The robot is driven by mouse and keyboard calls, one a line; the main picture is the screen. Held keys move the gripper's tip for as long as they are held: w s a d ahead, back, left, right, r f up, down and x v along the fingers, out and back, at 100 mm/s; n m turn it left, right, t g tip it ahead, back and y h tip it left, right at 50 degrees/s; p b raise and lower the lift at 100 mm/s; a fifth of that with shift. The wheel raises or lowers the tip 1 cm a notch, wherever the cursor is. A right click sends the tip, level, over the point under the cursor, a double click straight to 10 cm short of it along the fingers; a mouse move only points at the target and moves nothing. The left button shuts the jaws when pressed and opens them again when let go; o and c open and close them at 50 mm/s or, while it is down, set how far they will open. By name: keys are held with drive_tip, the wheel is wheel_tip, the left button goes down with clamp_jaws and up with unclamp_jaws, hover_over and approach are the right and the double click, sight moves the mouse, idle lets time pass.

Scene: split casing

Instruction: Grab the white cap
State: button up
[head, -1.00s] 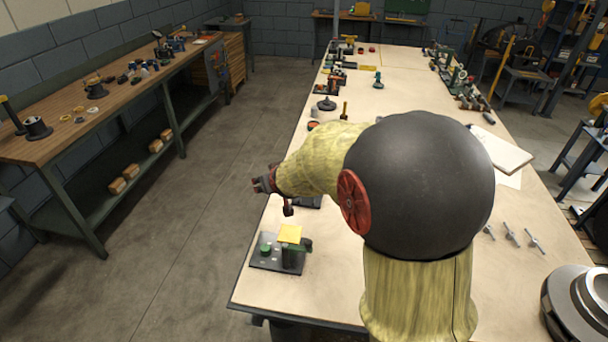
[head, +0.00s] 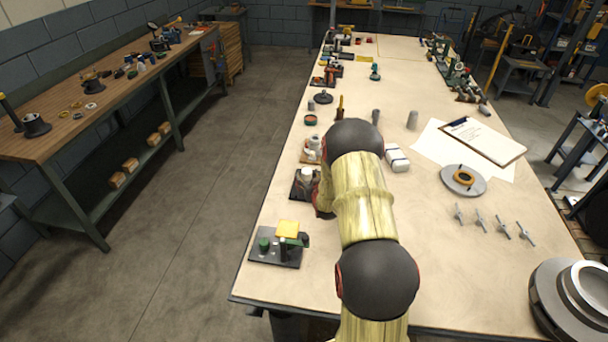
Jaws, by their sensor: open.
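A white cap-like piece (head: 307,174) sits on a small dark base at the left edge of the long table, in the head view. A second white piece (head: 313,155) stands just behind it on a wooden base; I cannot tell for certain which one is the white cap. My gripper (head: 320,192) is dark and red and mostly hidden by my arm. It is just right of the nearer white piece, with nothing seen in it. I cannot tell whether it touches the piece.
A dark plate with green parts and a yellow block (head: 288,228) lies in front. A white box (head: 397,158), a clipboard (head: 484,139), a grey disc with a yellow ring (head: 463,180) and several small metal pieces lie to the right.

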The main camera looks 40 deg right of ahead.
sight(308, 174)
drive_tip(key=x, duration=0.5)
drive_tip(key=shift+s+d+r+b, duration=0.1)
drive_tip(key=shift+d+r+b, duration=0.1)
drive_tip(key=shift+b, duration=0.2)
drive_tip(key=c, duration=0.8)
drive_tip(key=shift+c, duration=0.5)
